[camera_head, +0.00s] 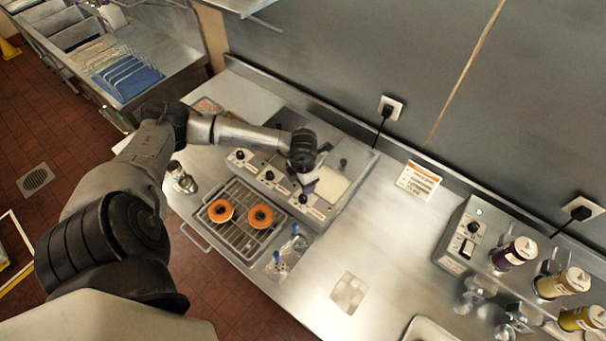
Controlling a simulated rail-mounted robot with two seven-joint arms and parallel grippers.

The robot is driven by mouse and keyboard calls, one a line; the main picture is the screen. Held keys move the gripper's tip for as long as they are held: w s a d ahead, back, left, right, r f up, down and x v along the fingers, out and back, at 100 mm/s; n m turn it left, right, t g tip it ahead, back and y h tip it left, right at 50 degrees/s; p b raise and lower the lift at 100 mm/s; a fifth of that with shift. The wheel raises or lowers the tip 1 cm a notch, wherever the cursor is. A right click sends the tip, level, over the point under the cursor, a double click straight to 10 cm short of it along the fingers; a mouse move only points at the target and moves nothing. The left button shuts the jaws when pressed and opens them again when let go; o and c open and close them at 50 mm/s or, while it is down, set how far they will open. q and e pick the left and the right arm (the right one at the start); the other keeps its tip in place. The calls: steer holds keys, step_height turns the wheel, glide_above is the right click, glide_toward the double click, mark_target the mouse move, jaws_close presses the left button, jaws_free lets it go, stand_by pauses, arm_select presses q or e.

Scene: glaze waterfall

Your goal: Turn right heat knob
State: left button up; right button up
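The glaze machine's sloped control panel (318,209) carries several black knobs in a row. The left one is a knob (240,155), a middle knob (269,175) follows, and the right knob (303,198) is nearest my gripper. My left arm reaches in from the left over the machine. My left gripper (307,186) points down close to the right knob. I cannot tell whether it touches the knob, and its fingers are too small and partly hidden to show open or shut. My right gripper is not in view.
Two orange-brown donuts (220,211) (261,216) lie on a wire rack (240,237) in front of the panel. A glass jar (184,180) stands left of it. A control box (465,241) and sauce bottles (514,253) stand at the right. The middle of the counter (385,235) is mostly clear.

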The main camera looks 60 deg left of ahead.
arm_select(q)
steer(key=shift+r+b, duration=0.3)
steer(key=shift+r, duration=1.9)
